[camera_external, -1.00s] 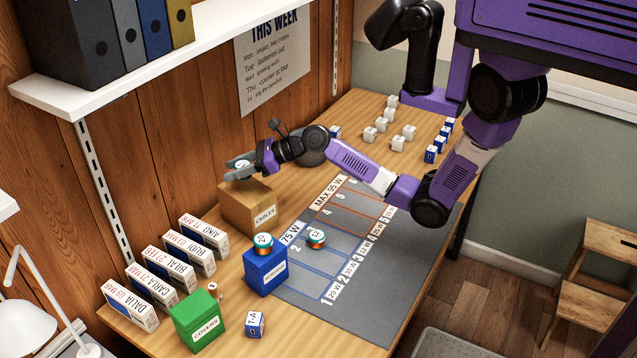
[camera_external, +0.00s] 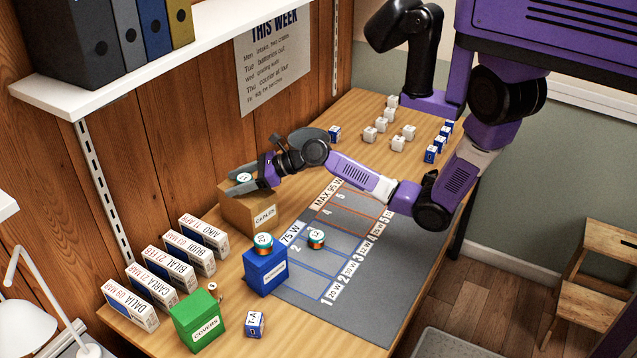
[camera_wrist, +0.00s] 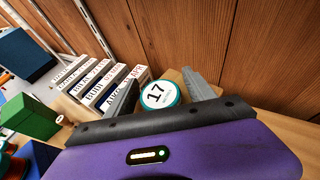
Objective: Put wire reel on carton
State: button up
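The wire reel (camera_external: 244,178), a short round reel with a teal rim and a white top marked 17, sits at the top of the brown carton (camera_external: 236,212) labelled CABLES. The reel also shows in the wrist view (camera_wrist: 160,95). My gripper (camera_external: 240,180) is low over the carton, with one finger on each side of the reel. In the wrist view my gripper (camera_wrist: 162,84) shows a gap between the right finger and the reel, so it looks open around it. The underside of the reel is hidden.
A blue box (camera_external: 265,272) with another reel on top and a green COVERS box (camera_external: 198,322) stand nearer the front. Several white labelled boxes (camera_external: 160,288) line the wall side. One reel (camera_external: 316,239) lies on the grey mat (camera_external: 345,315). Small cubes (camera_external: 397,144) stand at the far end.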

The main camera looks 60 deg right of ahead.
jog(key=v, duration=1.2)
jog(key=s+f+n+h, duration=0.1)
jog(key=s+f+n, duration=0.1)
jog(key=s, duration=0.2)
jog(key=s+a+f+n+t+h, duration=0.1)
jog(key=s+f+n+h, duration=0.1)
jog(key=s, duration=0.3)
jog(key=s+a+f+n+t+h, duration=0.1)
jog(key=s+f+n+h, duration=0.1)
jog(key=s, duration=0.3)
jog(key=shift+f+n, duration=0.7)
jog(key=shift+f, duration=0.15)
jog(key=s+d+r+n+h, duration=0.1)
jog(key=s+d+r+n, duration=0.1)
jog(key=s+n, duration=0.5)
jog(key=s+d+r+n+t, duration=0.1)
jog(key=s+d+r+n, duration=0.1)
jog(key=s+r+n, duration=0.2)
jog(key=s+d+r+n+h, duration=0.1)
jog(key=s+d+r+n, duration=0.1)
jog(key=s+n, duration=0.8)
jog(key=shift+s+r+n+t+h, duration=0.35)
jog(key=shift+s+r, duration=0.25)
jog(key=shift+s, duration=0.5)
